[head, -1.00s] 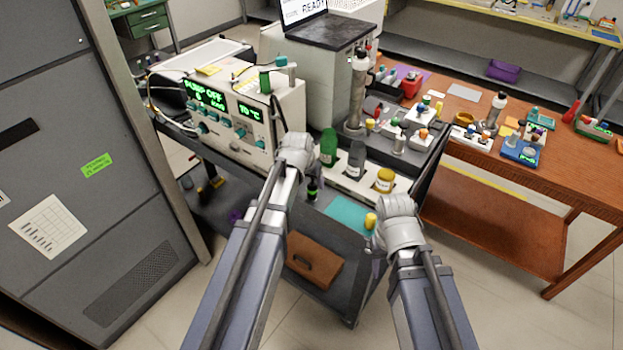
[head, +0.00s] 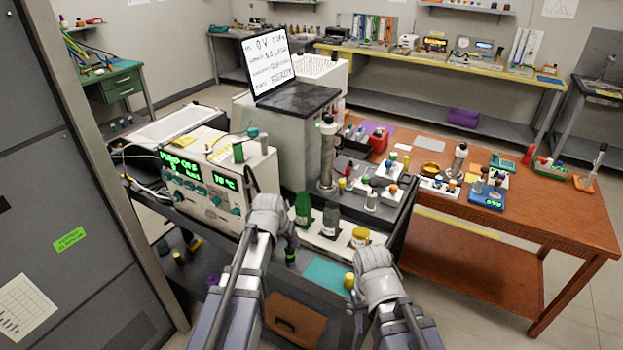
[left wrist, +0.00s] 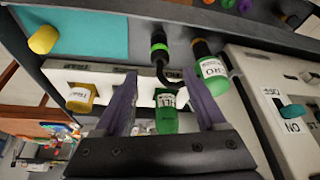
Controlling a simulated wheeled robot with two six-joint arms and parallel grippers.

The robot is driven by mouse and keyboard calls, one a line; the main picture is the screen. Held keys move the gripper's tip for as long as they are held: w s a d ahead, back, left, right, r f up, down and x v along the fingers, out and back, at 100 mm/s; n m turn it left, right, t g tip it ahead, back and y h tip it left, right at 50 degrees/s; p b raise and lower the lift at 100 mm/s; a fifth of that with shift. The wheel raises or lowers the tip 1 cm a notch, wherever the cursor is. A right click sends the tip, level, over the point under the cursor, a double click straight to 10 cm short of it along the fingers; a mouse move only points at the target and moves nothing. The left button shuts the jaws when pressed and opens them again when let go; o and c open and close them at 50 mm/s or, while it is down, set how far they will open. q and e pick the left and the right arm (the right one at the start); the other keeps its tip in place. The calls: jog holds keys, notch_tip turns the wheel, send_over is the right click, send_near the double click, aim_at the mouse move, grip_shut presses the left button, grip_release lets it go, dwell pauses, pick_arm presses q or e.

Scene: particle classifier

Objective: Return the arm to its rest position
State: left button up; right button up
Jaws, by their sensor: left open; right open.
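My left gripper (head: 284,232) is at the front of the cart, in front of the green bottle (head: 303,208); its fingers are mostly hidden in the head view. In the left wrist view its two dark fingers (left wrist: 166,98) are spread apart. A labelled green bottle (left wrist: 166,115) shows between them; I cannot tell how far beyond the fingers it is. My right gripper (head: 373,263) is at the right, in front of the yellow bottle (head: 360,238); its fingertips are hidden by its wrist. A dark bottle (head: 330,216) stands between the green and yellow ones.
The instrument box with green displays (head: 222,180) stands left of my left gripper. A tall grey cabinet (head: 75,190) is at the far left. A brown bench (head: 560,221) with small items is at the right. A small yellow item (head: 349,281) is by the teal sheet (head: 325,270).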

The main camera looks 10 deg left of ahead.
pick_arm(q)
jog(key=s+d+m+g+y, duration=0.1)
jog(key=s+d+g, duration=0.1)
jog(key=s+d, duration=0.4)
jog(key=s+d+f+m+g, duration=0.1)
jog(key=s+d+g, duration=0.2)
jog(key=s+d, duration=0.4)
jog(key=s, duration=0.8)
jog(key=shift+d+f+m+y, duration=0.3)
jog(key=shift+m+y, duration=0.1)
